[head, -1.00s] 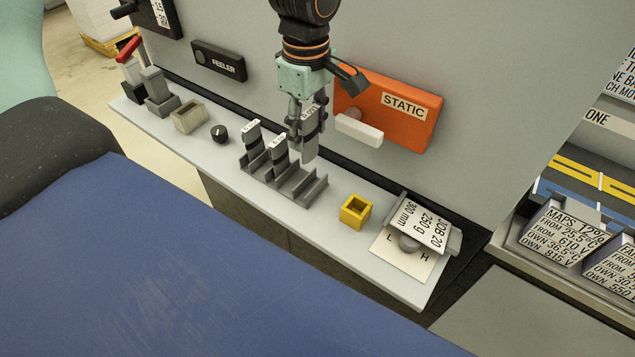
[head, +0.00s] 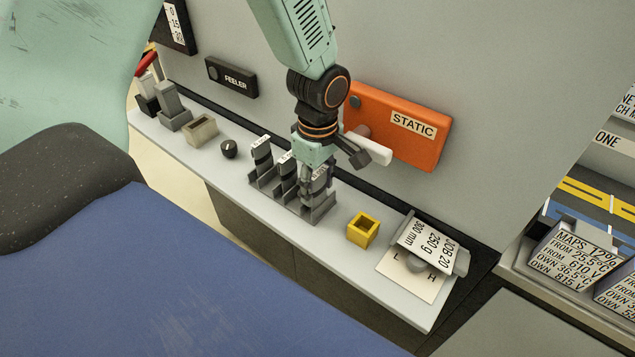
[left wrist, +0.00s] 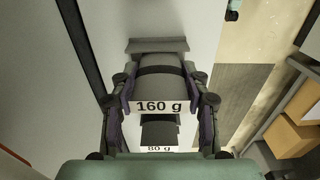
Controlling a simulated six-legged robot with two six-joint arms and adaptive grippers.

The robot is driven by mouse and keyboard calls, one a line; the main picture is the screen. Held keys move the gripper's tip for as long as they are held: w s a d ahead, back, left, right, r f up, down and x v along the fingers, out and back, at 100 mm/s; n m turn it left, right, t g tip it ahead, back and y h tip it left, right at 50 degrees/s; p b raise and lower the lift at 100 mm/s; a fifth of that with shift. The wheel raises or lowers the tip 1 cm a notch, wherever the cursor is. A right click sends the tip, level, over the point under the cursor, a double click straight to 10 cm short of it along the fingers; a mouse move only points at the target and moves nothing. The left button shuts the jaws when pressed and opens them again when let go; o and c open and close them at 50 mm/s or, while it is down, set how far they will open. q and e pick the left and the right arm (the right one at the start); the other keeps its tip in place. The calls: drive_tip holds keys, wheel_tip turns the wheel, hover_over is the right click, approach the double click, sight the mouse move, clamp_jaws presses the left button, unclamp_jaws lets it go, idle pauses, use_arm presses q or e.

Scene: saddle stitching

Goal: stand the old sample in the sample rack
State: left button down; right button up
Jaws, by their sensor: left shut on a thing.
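The sample rack (head: 318,215) is a grey holder on the pale ledge, and it also shows in the left wrist view (left wrist: 150,45). Two dark samples with white labels stand in its left and middle places: one (head: 262,158) at the left end, one (head: 286,173) beside it. My left gripper (head: 315,188) is over the right end of the rack, pointing down, shut on a grey sample labelled 160 g (left wrist: 160,83). The sample's lower end is at the rack's right place; how deep it sits is hidden. A label reading 80 g (left wrist: 160,148) shows behind it. My right gripper is out of view.
A yellow open box (head: 362,229) and a JOB 20 card stand (head: 430,240) are to the right of the rack. The orange STATIC box (head: 400,125) juts from the wall close behind my gripper.

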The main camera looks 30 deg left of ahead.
use_arm(q)
drive_tip(key=shift+d, duration=0.15)
drive_tip(key=shift+w+a+f, duration=0.15)
drive_tip(key=shift+a+f, duration=0.1)
drive_tip(key=shift+a, duration=0.2)
drive_tip(key=c, duration=1.1)
unclamp_jaws()
drive_tip(key=shift+a+f, duration=0.1)
drive_tip(key=o, duration=0.4)
drive_tip(key=shift+d+r, duration=0.25)
drive_tip(key=shift+d, duration=0.2)
drive_tip(key=shift+o, duration=0.2)
drive_tip(key=shift+a+f, duration=0.1)
drive_tip(key=shift+a, duration=0.25)
drive_tip(key=r, duration=1.2)
drive_tip(key=shift+d+r+p, duration=0.2)
drive_tip(key=shift+d+p, duration=0.05)
drive_tip(key=shift+p, duration=0.05)
